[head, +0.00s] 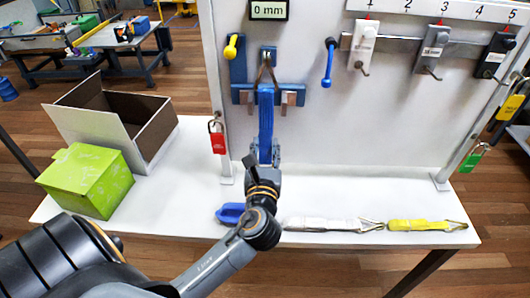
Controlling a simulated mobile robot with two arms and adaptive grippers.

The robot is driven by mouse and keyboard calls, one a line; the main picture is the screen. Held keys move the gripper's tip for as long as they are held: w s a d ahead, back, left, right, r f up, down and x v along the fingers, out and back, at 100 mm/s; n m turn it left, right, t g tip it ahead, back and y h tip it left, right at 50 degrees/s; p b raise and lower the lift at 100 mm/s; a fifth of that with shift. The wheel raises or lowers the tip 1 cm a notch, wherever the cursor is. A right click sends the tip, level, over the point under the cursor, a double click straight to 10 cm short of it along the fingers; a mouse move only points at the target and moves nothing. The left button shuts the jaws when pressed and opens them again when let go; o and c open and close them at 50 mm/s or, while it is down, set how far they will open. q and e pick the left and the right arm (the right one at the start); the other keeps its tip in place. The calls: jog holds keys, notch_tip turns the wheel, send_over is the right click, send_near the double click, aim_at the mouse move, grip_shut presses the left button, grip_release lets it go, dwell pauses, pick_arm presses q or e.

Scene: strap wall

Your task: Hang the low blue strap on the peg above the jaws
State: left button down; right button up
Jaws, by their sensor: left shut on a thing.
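A blue strap (266,120) runs vertically in front of the wall panel. Its metal triangle ring (266,72) is up at the peg (267,53) above the jaws; whether the ring is seated on the peg is too small to tell. The strap passes down between the two metal jaws (287,98) on a blue bracket. My left gripper (264,158) is shut on the strap's lower part, below the jaws and above the table. A blue bundle (230,213) lies on the table left of my arm; whether it joins the strap is hidden. My right gripper is not in view.
A white strap (330,224) and a yellow strap (425,225) lie along the table's front edge. An open cardboard box (150,125) and a green box (88,180) stand left. A red padlock (217,140) hangs beside the panel.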

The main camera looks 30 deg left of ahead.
pick_arm(q)
jog(key=shift+f+b+x, duration=0.1)
jog(key=shift+b+x, duration=0.55)
jog(key=shift+x, duration=0.85)
jog(key=shift+f+b+x, duration=0.15)
jog(key=shift+b+x, duration=0.5)
jog(key=shift+x, duration=0.9)
jog(key=shift+w+a+f, duration=0.15)
jog(key=shift+w+f, duration=0.15)
jog(key=shift+w, duration=0.15)
jog(key=shift+a+f+p, duration=0.1)
jog(key=shift+f+p, duration=0.1)
jog(key=shift+p, duration=0.15)
jog(key=shift+w+f, duration=0.1)
jog(key=c, duration=0.9)
grip_release()
jog(key=shift+o, duration=0.2)
jog(key=shift+f, duration=0.1)
